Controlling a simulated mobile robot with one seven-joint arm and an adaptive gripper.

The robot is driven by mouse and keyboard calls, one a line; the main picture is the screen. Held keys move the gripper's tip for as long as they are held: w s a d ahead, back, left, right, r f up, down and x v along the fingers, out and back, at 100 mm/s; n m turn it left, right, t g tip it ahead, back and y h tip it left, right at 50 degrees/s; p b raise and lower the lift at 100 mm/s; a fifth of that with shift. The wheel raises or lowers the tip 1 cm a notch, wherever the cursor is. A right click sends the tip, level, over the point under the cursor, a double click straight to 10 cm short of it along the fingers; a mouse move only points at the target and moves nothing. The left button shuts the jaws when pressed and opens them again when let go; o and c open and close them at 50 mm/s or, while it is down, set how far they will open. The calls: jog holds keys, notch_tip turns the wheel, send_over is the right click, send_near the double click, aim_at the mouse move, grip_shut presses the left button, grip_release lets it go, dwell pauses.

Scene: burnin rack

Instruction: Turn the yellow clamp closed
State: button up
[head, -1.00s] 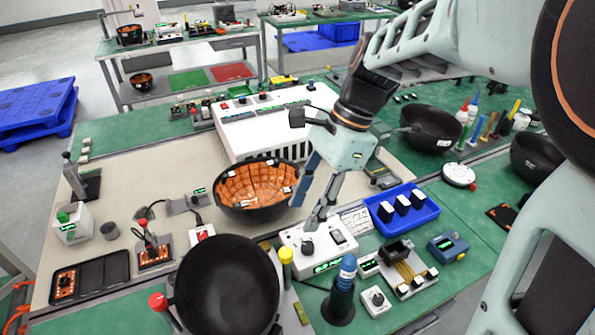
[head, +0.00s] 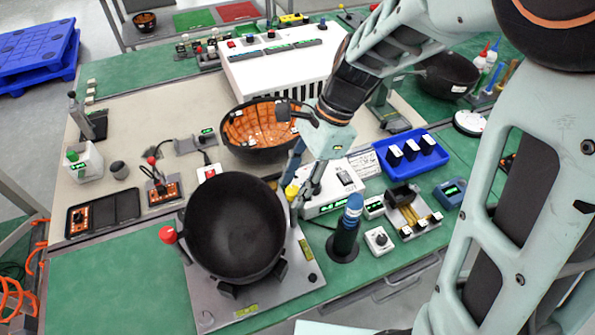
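The yellow clamp (head: 291,190) has a small upright yellow knob. It stands at the right edge of a black bowl (head: 235,228) seated on a grey metal plate (head: 208,298). My gripper (head: 296,193) points down at the clamp, one finger behind the knob and the other just to its right. The fingers look spread, with the knob near the tips. I cannot tell whether either finger touches it. The clamp's lower part is largely hidden by the bowl and my finger.
A red knob (head: 168,235) stands at the bowl's left side. A dark blue-topped cylinder (head: 347,225) and a white device with a green display (head: 335,200) are close right of my gripper. An orange-lined bowl (head: 262,130) is behind. Green table at front left (head: 110,285) is clear.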

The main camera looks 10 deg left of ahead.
grip_shut()
jog(key=shift+r+n, duration=0.1)
jog(key=shift+n, duration=0.2)
jog(key=n+g+h+p, duration=0.1)
jog(key=n+p, duration=0.1)
jog(key=n, duration=0.1)
jog(key=shift+w+a+n, duration=0.1)
jog(key=shift+n, duration=0.2)
jog(key=n+p, duration=0.1)
jog(key=n, duration=0.1)
jog(key=n+g+h+p, duration=0.1)
jog(key=n, duration=0.1)
jog(key=shift+a+n+h, duration=0.15)
jog(key=shift+n+h, duration=0.15)
jog(key=n+h+p, duration=0.1)
jog(key=n, duration=0.3)
jog(key=shift+a+h, duration=0.15)
jog(key=shift+h, duration=0.25)
jog(key=shift+n+h, duration=0.8)
jog(key=shift+n, duration=1.6)
jog(key=shift+p, duration=0.3)
